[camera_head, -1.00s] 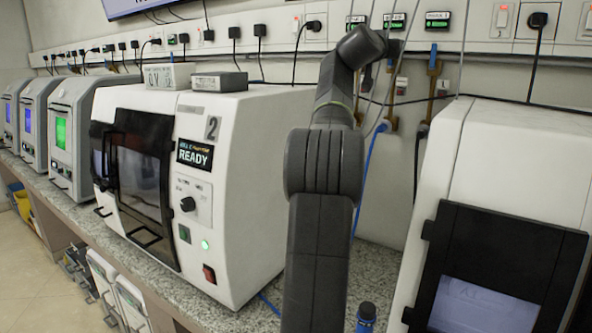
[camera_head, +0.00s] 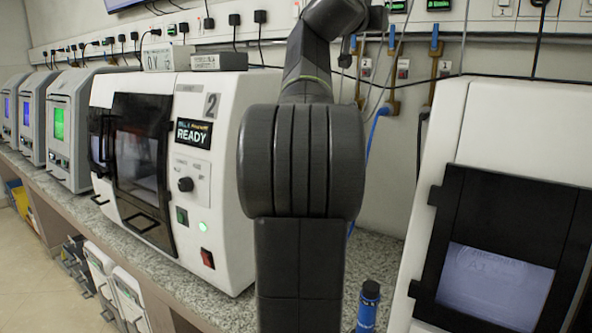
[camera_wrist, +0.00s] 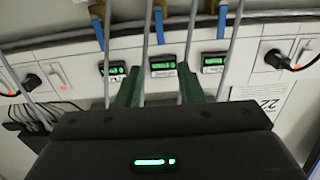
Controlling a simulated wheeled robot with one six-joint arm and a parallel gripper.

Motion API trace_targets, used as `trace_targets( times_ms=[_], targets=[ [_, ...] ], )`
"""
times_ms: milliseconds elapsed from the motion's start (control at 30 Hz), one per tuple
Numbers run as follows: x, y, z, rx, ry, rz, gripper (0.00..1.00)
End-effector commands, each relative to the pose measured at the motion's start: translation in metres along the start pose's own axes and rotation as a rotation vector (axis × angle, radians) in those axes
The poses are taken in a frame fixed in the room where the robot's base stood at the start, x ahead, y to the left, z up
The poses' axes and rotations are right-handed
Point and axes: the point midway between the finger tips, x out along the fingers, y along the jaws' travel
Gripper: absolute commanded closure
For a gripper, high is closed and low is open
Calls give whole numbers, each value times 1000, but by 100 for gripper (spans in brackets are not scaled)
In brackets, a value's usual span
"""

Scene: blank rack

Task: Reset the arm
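My arm stands upright in the middle of the head view, its upper end bent over to the right near the top edge. My gripper is not clearly seen in that view. In the wrist view, my gripper (camera_wrist: 159,74) shows as two dark green fingers set apart with a clear gap. Nothing is held between them. They point toward the wall panel (camera_wrist: 100,65) with its small green-lit displays.
A white machine (camera_head: 225,120) marked 2, reading READY, stands left of my arm. Another white machine (camera_head: 510,125) is close on the right. Cables and blue hoses hang along the wall.

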Motion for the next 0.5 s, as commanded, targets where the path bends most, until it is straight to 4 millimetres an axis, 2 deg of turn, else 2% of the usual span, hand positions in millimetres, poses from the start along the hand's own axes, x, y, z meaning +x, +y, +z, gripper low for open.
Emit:
trace_targets(
  times_ms=[33,100,500],
  targets=[
    [16,0,-1,-2,-6,5,65],
    [29,0,-2,-2,-6,6,65],
    [97,0,-3,-2,-3,4,65]
  ],
)
